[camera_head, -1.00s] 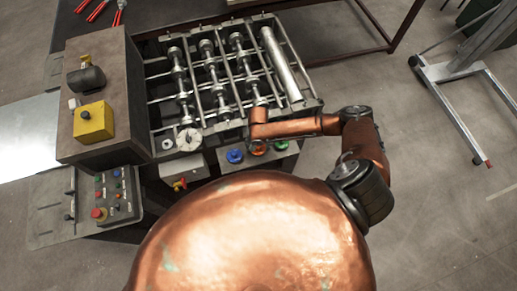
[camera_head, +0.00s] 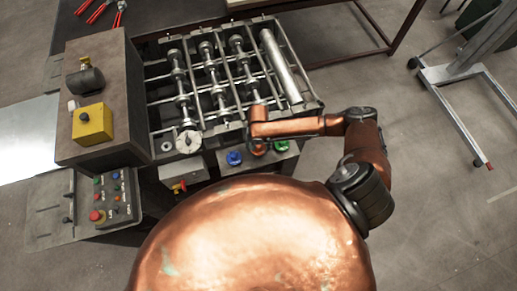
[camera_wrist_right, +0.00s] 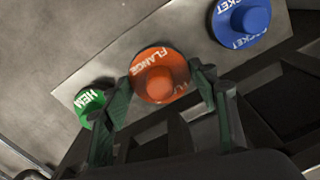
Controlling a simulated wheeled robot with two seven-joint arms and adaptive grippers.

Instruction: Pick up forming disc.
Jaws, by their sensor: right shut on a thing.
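The forming discs are round, coloured and lettered, each with a raised hub, on a pale strip (camera_wrist_right: 125,60). The orange disc lettered FLANGE (camera_wrist_right: 160,88) is between the fingers of my right gripper (camera_wrist_right: 160,100) in the right wrist view, and the gripper is shut on it. The green disc lettered HEM (camera_wrist_right: 92,103) is left of it, partly behind a finger. The blue disc (camera_wrist_right: 241,20) is at the upper right. In the head view the blue disc (camera_head: 234,158) and green disc (camera_head: 281,146) flank my gripper; the orange disc is mostly hidden. I cannot tell if it is lifted.
The roller machine (camera_head: 215,75) stands just beyond the discs. A yellow box (camera_head: 93,122) sits on its left housing, and a button panel (camera_head: 120,195) is at lower left. A wheeled metal stand (camera_head: 455,72) is at the right.

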